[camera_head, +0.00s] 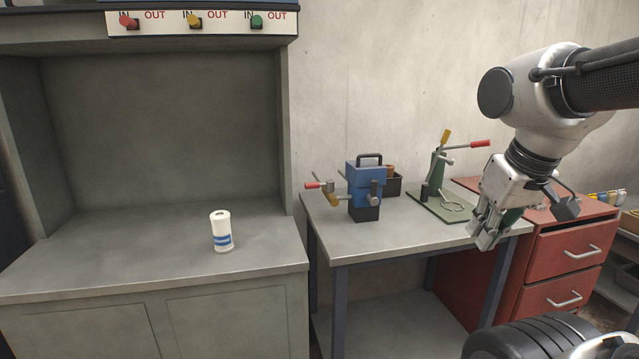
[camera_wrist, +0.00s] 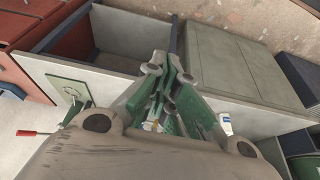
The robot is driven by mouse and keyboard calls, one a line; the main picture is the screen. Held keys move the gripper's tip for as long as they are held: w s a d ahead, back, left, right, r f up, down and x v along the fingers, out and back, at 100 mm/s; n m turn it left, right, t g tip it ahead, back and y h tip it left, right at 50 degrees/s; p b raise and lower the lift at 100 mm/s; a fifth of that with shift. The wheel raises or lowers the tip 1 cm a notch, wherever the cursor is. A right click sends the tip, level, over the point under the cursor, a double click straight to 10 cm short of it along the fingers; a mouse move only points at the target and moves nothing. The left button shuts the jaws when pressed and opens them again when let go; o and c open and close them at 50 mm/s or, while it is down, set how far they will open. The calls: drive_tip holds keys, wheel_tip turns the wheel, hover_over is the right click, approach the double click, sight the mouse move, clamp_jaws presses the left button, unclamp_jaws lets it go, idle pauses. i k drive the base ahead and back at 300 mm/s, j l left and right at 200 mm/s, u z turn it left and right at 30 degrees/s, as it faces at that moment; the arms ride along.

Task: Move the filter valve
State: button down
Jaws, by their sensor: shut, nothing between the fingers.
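No part is labelled as the filter valve, so I cannot tell which it is. A blue device (camera_head: 365,185) with a dark handle on top stands on the grey workbench. A red-tipped lever (camera_head: 318,185) sticks out from its left side. Above the hood, a panel (camera_head: 222,22) marked IN and OUT carries a red knob (camera_head: 127,21), a yellow knob (camera_head: 194,21) and a green knob (camera_head: 256,21). My gripper (camera_head: 486,236) is shut and empty, hanging over the bench's right end, apart from these parts. Its fingers also show in the wrist view (camera_wrist: 165,75).
A white bottle (camera_head: 221,232) stands on the hood counter (camera_head: 120,265). A green press (camera_head: 436,180) with a red handle stands on the bench (camera_head: 400,238), left of my gripper. Red drawers (camera_head: 570,250) stand to the right. The counter around the bottle is clear.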

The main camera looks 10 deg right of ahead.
sight(329, 185)
drive_tip(key=i+u, duration=0.1)
drive_tip(key=i, duration=1)
drive_tip(key=l, duration=0.1)
